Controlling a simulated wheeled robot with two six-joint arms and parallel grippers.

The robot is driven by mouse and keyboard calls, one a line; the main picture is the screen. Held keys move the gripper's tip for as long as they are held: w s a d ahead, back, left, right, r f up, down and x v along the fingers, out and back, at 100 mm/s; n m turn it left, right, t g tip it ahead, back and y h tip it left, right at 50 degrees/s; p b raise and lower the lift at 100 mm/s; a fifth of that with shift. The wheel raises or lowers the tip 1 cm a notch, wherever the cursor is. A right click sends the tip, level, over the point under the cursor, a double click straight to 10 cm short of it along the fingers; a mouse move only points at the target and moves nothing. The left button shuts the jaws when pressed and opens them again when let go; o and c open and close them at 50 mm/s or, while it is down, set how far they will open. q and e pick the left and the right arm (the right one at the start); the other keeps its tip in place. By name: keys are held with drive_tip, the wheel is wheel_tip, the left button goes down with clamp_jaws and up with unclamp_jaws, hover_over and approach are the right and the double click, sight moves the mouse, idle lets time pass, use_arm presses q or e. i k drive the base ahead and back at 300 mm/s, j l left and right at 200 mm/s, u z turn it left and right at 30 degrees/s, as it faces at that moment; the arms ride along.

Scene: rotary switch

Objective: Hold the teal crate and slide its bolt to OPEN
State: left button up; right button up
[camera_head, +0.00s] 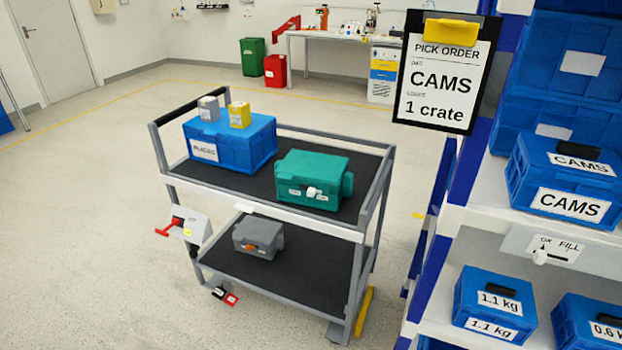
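The teal crate (312,175) sits on the right part of the cart's top shelf, upright. On its front face is a small white bolt knob (313,192) between two small white labels. The label text is too small to read, so I cannot tell which setting the bolt is at. Neither of my grippers shows in the head view, and nothing touches the crate.
A blue crate (255,145) with a grey and a yellow block on top stands left of the teal one. The cart (190,178) has raised rails; a grey box (258,236) is on its lower shelf. A rack with blue crates (562,180) stands right. The floor at left is clear.

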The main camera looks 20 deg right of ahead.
sight(312, 192)
drive_tip(key=i+z, duration=0.2)
drive_tip(key=z, duration=0.3)
drive_tip(key=i+j+z, duration=0.15)
drive_tip(key=z, duration=0.3)
